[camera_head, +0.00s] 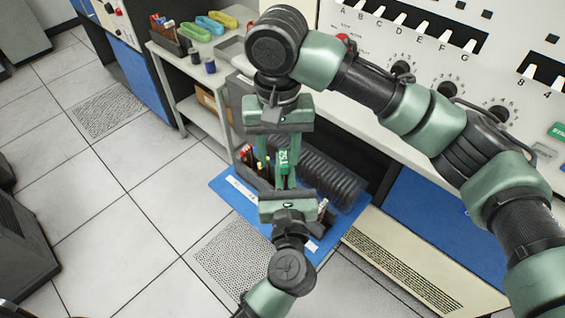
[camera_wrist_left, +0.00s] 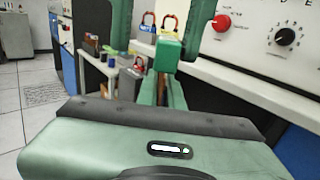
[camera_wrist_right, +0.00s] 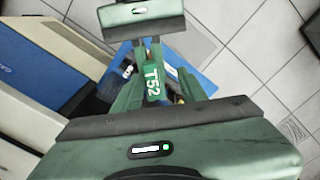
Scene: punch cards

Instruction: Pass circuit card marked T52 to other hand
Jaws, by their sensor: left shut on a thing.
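The green circuit card marked T52 (camera_head: 284,161) stands between my two facing grippers in the head view. Its white T52 label reads clearly in the right wrist view (camera_wrist_right: 152,82). My left gripper (camera_head: 285,184) comes from below and is shut on the card's lower end. In the left wrist view the card (camera_wrist_left: 167,53) shows as a green block at its fingertips. My right gripper (camera_head: 282,157) points down from above. Its fingers are spread on both sides of the card, with gaps visible in the right wrist view.
A console with switches and dials (camera_head: 440,45) stands behind at the right. A shelf (camera_head: 180,60) with colored holders is at the back left. The tiled floor at left is open.

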